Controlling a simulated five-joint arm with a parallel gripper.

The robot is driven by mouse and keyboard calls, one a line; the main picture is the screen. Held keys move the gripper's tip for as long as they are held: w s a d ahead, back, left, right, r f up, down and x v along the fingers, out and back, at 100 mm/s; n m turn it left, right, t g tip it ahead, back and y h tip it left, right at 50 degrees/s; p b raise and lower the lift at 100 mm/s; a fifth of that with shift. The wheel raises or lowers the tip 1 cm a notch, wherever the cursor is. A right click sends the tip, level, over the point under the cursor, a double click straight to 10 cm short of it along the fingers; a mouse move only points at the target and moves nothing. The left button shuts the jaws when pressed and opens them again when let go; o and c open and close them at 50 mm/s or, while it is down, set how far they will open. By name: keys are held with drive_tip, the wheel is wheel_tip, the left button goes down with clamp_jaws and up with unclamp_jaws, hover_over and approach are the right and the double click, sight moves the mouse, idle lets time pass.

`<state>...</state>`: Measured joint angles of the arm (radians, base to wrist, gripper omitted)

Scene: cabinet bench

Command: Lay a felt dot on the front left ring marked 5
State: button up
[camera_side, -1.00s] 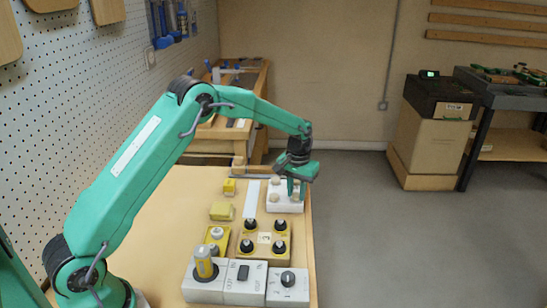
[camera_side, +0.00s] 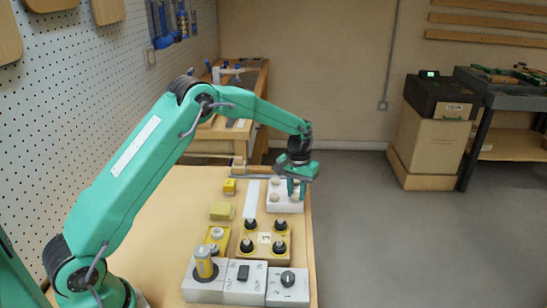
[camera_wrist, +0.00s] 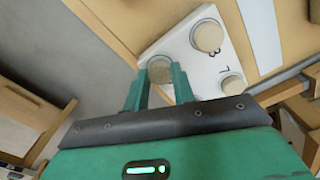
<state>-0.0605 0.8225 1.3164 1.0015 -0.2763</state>
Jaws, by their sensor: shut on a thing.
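A white board (camera_side: 284,209) with several pale round spots lies near the right edge of the bench. It also shows in the wrist view (camera_wrist: 184,46), with two beige discs, one at its top (camera_wrist: 207,37) and one lower right (camera_wrist: 233,85). Dark marks are printed beside them, but I cannot read a 5. My gripper (camera_side: 293,190) points down over the board's right part. In the wrist view my gripper (camera_wrist: 161,80) is shut on a beige felt dot (camera_wrist: 160,68) at its fingertips. I cannot tell whether the dot touches the board. The ring beneath is hidden.
A yellow block with black knobs (camera_side: 264,238) stands in front of the board. Grey switch boxes (camera_side: 240,284) and a yellow cylinder (camera_side: 205,264) are nearer the front. A white strip (camera_side: 251,199) and yellow blocks (camera_side: 221,211) lie left. The bench's right edge is close.

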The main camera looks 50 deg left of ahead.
drive_tip(key=shift+f, duration=0.3)
idle(0.5)
drive_tip(key=o, duration=1.1)
drive_tip(key=shift+r, duration=0.2)
drive_tip(key=shift+r, duration=3.35)
